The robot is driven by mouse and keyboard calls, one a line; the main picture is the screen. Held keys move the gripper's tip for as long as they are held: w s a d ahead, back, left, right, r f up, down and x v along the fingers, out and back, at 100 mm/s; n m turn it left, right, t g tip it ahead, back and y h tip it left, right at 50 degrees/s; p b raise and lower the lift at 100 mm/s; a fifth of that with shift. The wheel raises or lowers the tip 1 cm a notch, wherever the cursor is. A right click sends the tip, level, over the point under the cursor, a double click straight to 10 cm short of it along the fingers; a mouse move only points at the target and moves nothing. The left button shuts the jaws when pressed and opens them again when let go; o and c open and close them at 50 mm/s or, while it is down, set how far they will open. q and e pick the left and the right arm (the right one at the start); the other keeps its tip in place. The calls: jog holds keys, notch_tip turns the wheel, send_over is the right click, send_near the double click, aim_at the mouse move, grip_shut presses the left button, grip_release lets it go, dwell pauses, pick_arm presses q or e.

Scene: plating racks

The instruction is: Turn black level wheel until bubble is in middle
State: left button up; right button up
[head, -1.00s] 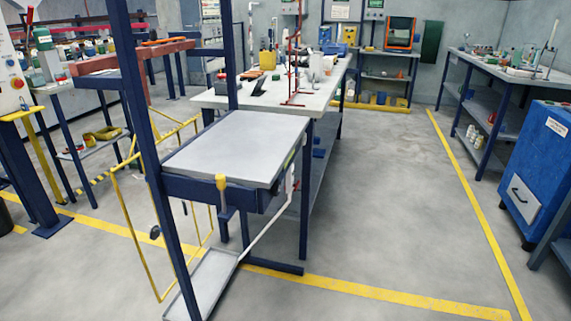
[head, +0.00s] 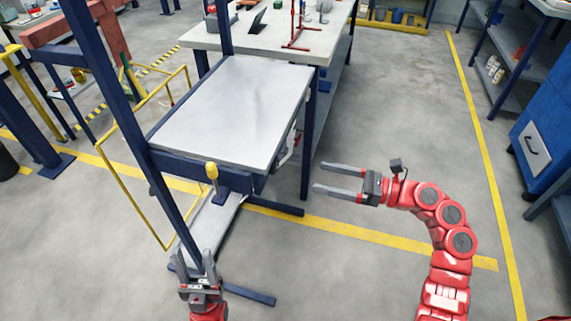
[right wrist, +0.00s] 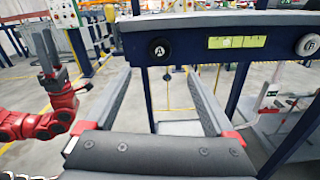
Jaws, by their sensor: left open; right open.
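The grey-topped table (head: 235,110) stands left of centre in the head view. In the right wrist view its dark side rail carries a black wheel marked A (right wrist: 159,50), a yellow-green level vial (right wrist: 236,42) and a second dark wheel (right wrist: 308,45) at the right edge. The bubble is too small to place surely. My right gripper (head: 318,177) is open and empty, pointing at the table's right side, apart from it. In its wrist view the fingers (right wrist: 158,75) lie below the rail, either side of wheel A. My left gripper (head: 194,256) is open and empty, low by the frame's front post.
Dark blue posts (head: 115,105) and a low foot bar (head: 275,207) surround the table. A workbench (head: 280,38) stands behind. The floor (head: 400,120) to the right is open.

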aim_at(277, 166)
jog(key=x, duration=1)
jog(key=shift+a+p, duration=0.25)
jog(key=shift+p, duration=0.05)
jog(key=c, duration=1.4)
jog(key=shift+o, duration=0.2)
